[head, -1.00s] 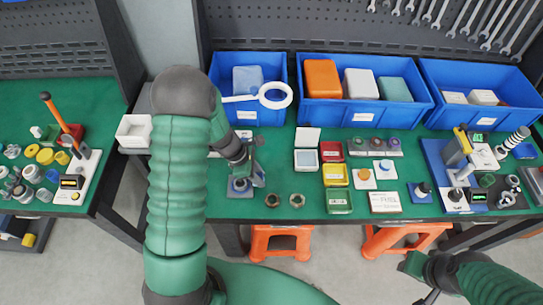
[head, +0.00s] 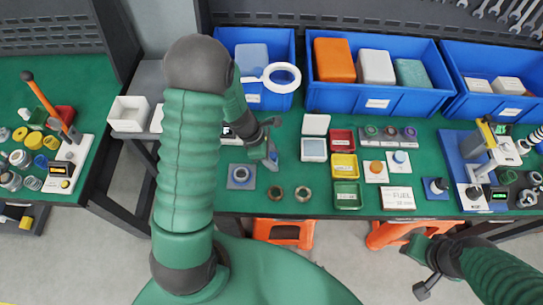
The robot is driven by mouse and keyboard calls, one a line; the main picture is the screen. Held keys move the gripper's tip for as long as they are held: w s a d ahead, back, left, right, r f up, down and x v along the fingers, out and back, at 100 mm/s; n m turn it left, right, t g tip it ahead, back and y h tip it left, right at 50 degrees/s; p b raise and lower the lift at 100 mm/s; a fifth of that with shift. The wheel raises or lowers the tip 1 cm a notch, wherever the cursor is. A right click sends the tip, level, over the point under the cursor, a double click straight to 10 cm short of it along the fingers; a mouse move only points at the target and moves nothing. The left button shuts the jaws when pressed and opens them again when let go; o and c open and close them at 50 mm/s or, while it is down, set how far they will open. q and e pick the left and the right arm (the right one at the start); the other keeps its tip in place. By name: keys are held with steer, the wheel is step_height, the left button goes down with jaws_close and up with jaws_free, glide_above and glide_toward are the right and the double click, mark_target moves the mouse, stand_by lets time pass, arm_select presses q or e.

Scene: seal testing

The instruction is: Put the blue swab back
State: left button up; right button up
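I cannot make out a blue swab for certain. My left gripper (head: 271,145) is above the green table (head: 309,197), right of a grey square pad (head: 232,184) with a blue-rimmed round piece (head: 241,174) on it. The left fingers are small and partly covered by my own arm, so I cannot tell whether they hold anything. My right gripper (head: 413,268) is low at the right, in front of the table, with its fingers apart and nothing visible between them.
Blue bins (head: 325,95) line the back, and a white ring magnifier (head: 296,79) stands before the left one. Red, yellow and green trays (head: 347,203) sit mid-table. Two small rings (head: 303,194) lie near the front edge. A blue-based test stand (head: 455,150) is at the right.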

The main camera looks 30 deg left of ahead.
arm_select(q)
steer(key=d, duration=0.3)
steer(key=shift+r, duration=0.4)
steer(key=shift+r+y, duration=0.3)
steer(key=shift+r, duration=0.55)
steer(key=a+f+p+v, duration=0.1)
steer(key=a+p+v, duration=0.1)
steer(key=v, duration=0.8)
steer(key=s+d+r+m+y, duration=0.1)
steer(key=s+d+m, duration=0.2)
steer(key=m, duration=0.9)
steer(key=s+d+r+m+y, duration=0.2)
steer(key=s+d+m, duration=0.2)
steer(key=d+m, duration=0.4)
steer(key=m, duration=0.4)
steer(key=shift+s+r+y, duration=0.2)
steer(key=shift+y, duration=0.1)
steer(key=shift+c, duration=0.5)
arm_select(e)
steer(key=shift+s+d+r, duration=0.1)
steer(key=shift+d+r, duration=0.8)
steer(key=shift+d, duration=0.25)
